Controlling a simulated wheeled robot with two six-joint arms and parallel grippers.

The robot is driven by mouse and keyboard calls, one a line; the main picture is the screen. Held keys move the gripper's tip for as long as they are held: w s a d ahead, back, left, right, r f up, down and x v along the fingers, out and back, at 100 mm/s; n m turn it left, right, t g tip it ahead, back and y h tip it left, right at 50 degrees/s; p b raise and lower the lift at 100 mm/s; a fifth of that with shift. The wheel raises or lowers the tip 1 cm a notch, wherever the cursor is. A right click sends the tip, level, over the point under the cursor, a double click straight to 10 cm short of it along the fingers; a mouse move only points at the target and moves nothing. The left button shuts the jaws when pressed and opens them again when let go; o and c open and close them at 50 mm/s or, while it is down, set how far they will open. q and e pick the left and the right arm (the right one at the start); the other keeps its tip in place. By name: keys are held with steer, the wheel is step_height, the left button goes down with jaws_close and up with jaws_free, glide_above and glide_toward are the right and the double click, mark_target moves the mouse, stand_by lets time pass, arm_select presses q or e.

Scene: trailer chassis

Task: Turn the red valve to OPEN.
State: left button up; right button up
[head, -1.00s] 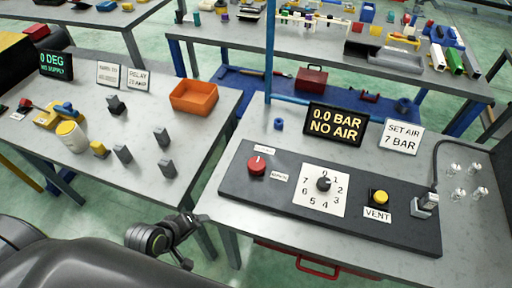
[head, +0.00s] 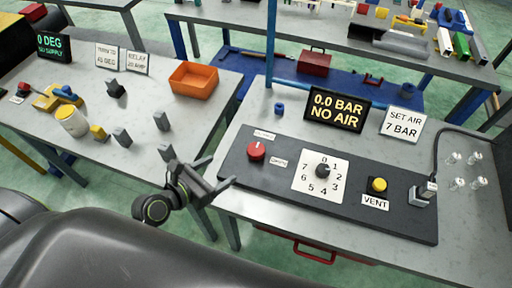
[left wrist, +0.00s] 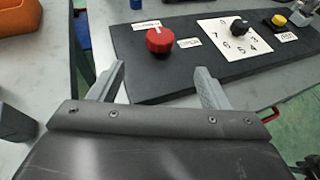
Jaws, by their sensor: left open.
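The red valve (head: 257,150) is a round knob at the left end of a dark panel (head: 232,185). It also shows in the left wrist view (left wrist: 159,40), just beyond the fingertips. One small white label (head: 264,134) lies behind it and another (head: 279,162) to its right; their words are too small to read surely. A display (head: 338,109) reads 0.0 BAR, NO AIR. My left gripper (head: 204,170) is open and empty, left of and nearer than the valve, apart from it. It spreads its fingers (left wrist: 161,72) toward the panel's front edge.
Right of the valve are a numbered dial (head: 323,171), a yellow VENT button (head: 378,185) and a cabled fitting (head: 423,195). A sign (head: 402,122) reads SET AIR 7 BAR. The left table holds an orange bin (head: 193,78) and small grey blocks. A gap separates the tables.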

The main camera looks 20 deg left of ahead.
mark_target(256, 149)
arm_select(q)
steer(key=p+x, duration=0.1)
steer(key=x, duration=1.6)
steer(key=c, duration=1)
